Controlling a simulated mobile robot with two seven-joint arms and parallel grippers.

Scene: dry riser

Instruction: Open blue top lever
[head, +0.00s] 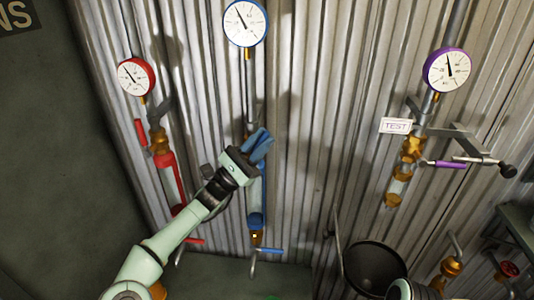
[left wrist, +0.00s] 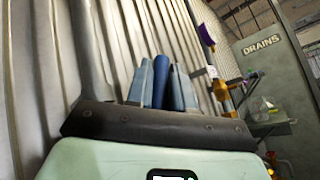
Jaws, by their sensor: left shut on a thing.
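My left gripper (head: 260,146) is at the blue middle riser, in front of the corrugated wall. Its blue-grey fingers are shut on the darker blue top lever (left wrist: 158,82), which shows between them in the left wrist view. In the head view the fingers and wrist hide most of this lever and its valve. The blue gauge (head: 245,23) is above, on the same pipe. The blue sleeve (head: 256,217) is below the gripper. My right gripper is not in view.
A red-gauge riser (head: 136,77) with red levers stands to the left. A purple-gauge riser (head: 447,70) with a purple lever (head: 446,164) and TEST sign (head: 395,126) stands to the right. A lower blue lever (head: 267,250) is under the sleeve. A dark bucket (head: 374,270) is at the bottom.

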